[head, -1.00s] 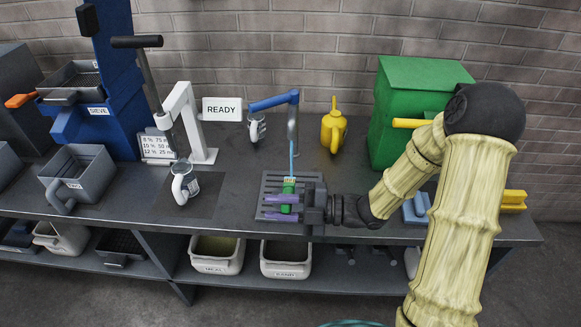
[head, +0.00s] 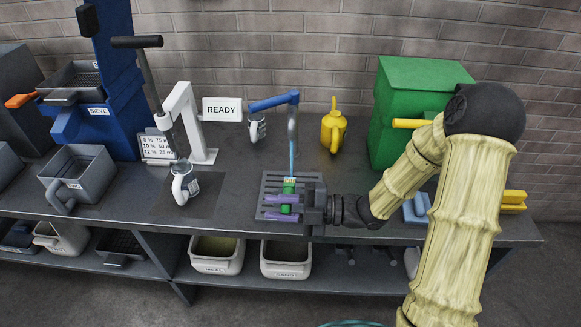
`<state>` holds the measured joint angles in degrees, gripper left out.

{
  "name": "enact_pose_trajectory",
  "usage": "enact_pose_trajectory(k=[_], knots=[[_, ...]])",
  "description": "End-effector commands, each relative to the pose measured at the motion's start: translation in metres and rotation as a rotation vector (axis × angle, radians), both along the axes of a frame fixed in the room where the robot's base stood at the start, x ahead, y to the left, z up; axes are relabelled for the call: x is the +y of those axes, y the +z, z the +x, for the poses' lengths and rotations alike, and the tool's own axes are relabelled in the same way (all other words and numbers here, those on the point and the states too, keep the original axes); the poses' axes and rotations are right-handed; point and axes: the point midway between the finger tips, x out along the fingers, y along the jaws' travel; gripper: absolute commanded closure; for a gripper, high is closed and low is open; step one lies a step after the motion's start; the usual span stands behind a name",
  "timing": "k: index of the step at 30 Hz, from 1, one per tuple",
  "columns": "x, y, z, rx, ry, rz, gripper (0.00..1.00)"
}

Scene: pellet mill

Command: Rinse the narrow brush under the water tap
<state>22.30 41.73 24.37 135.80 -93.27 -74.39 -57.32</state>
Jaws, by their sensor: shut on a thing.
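The water tap (head: 292,124) has a blue lever and stands at the middle of the bench. A thin blue stream (head: 292,163) runs down from it. My gripper (head: 283,209) has purple fingers and is shut on a green thing (head: 288,197), which I take to be the narrow brush. The brush stands about upright between the fingers, and its pale top (head: 289,181) is under the stream. Its lower part is partly hidden by the fingers. The slotted drain grate (head: 269,182) lies below it.
A white-handled mug (head: 184,184) stands on a dark mat to the left. A yellow oil can (head: 333,128) and a green box (head: 405,100) stand behind to the right. A white press stand (head: 195,125) is at the left. Bins sit on the shelf below.

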Motion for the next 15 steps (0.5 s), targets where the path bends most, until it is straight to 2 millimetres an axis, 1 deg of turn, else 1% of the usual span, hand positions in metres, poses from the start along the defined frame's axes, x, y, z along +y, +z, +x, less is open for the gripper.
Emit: enact_pose_trajectory(k=[5,15], knots=[[0.0,0.005,-0.004,-0.001,0.0,0.001,1.0],[0.001,0.021,-0.019,-0.001,0.001,0.0,1.0]])
